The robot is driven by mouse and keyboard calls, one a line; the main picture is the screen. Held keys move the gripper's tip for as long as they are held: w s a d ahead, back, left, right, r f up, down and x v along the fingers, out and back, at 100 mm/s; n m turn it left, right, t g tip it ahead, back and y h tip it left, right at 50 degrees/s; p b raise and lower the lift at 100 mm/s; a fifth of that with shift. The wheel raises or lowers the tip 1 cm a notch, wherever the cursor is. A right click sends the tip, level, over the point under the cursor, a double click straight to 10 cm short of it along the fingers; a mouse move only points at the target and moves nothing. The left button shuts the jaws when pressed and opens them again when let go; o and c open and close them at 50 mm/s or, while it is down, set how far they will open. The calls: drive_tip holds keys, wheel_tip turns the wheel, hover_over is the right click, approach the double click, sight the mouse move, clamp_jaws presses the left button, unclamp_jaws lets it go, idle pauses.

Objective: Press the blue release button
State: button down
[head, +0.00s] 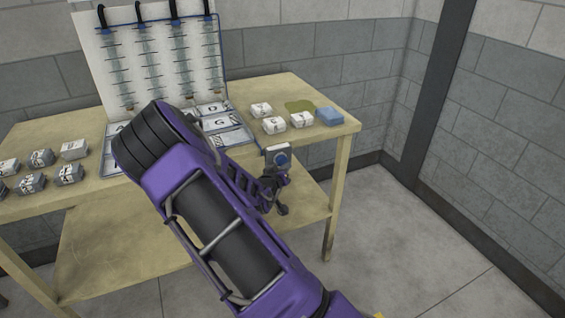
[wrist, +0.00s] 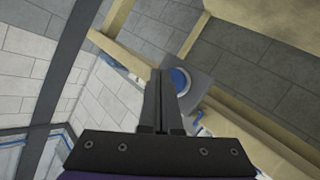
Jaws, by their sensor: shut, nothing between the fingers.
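The blue release button (head: 282,158) is a round button on a grey box (head: 270,152) at the front edge of the table. In the wrist view the button (wrist: 181,80) shows just right of my fingertips, partly hidden by them, on its grey box (wrist: 203,83). My gripper (head: 274,180) is just below and in front of the box in the head view. In the wrist view its fingers (wrist: 160,75) are together with nothing between them. I cannot tell whether the fingertips touch the box or button.
The wooden table (head: 345,125) carries a white board (head: 150,60) with hanging strips, lettered trays (head: 218,124), and several small labelled blocks (head: 75,149). A blue block (head: 329,116) lies near its right corner beside a greenish patch (head: 300,106). The floor (head: 400,240) at right is clear.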

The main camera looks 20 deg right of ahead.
drive_tip(key=shift+s, duration=0.1)
drive_tip(key=s, duration=0.4)
drive_tip(key=shift+s+d, duration=0.1)
drive_tip(key=shift+s, duration=0.3)
idle(1.4)
